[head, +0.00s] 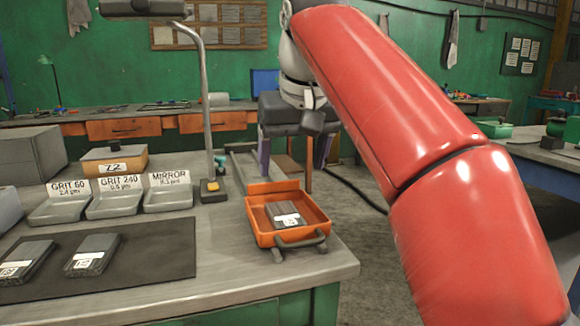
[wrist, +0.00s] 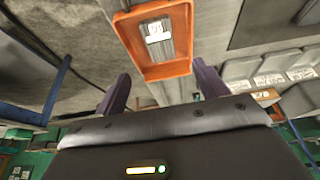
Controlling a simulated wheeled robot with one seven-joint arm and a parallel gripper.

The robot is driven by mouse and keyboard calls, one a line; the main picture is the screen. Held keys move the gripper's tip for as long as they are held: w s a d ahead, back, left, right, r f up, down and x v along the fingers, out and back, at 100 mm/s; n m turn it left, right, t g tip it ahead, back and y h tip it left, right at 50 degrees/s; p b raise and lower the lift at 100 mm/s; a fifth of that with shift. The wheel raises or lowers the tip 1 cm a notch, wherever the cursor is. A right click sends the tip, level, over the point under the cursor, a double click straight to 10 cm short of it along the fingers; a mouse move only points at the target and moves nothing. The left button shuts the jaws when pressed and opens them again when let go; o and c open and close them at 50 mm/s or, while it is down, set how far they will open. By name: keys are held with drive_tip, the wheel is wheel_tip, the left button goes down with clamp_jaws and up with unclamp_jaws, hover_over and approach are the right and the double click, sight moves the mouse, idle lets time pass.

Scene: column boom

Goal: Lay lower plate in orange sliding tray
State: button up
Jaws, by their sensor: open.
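The orange sliding tray (head: 318,226) sits near the right front corner of the bench, its dark handle facing the front. A dark grey plate with a white label (head: 278,211) lies flat inside it. In the wrist view the tray (wrist: 164,71) and its labelled plate (wrist: 154,52) show beyond my fingers. Two similar labelled plates, one at left (head: 38,253) and one beside it (head: 99,243), lie on the dark mat. I cannot tell which is the lower plate. My gripper (head: 291,162) is open and empty, behind and apart from the tray; its purple fingers (wrist: 163,88) are spread wide.
Three grey bins labelled GRIT 60 (head: 62,210), GRIT 240 (head: 115,205) and MIRROR (head: 168,199) stand behind the mat (head: 150,262). An orange box (head: 115,161) marked Z2 is behind them. A lamp post (head: 205,90) rises left of the tray. Floor is open at right.

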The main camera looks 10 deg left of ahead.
drive_tip(key=shift+s+d+r, duration=0.1)
drive_tip(key=shift+s+r, duration=0.05)
drive_tip(key=shift+r, duration=0.2)
drive_tip(key=s+d+f+m, duration=0.2)
drive_tip(key=d+f, duration=0.2)
drive_tip(key=d, duration=0.4)
drive_tip(key=s+d+f+m, duration=0.1)
drive_tip(key=s+d+f, duration=0.1)
drive_tip(key=d+f, duration=0.45)
drive_tip(key=s+d+f+m+h, duration=0.1)
drive_tip(key=s+d+f, duration=0.5)
drive_tip(key=f, duration=0.3)
drive_tip(key=s+d+f+m+t+h, duration=0.1)
drive_tip(key=s+d+f+m, duration=0.1)
drive_tip(key=s+d+f, duration=0.4)
wheel_tip(320, 180, down, 4)
drive_tip(key=shift+s+d+f+t, duration=0.1)
drive_tip(key=shift+s+d+t, duration=0.2)
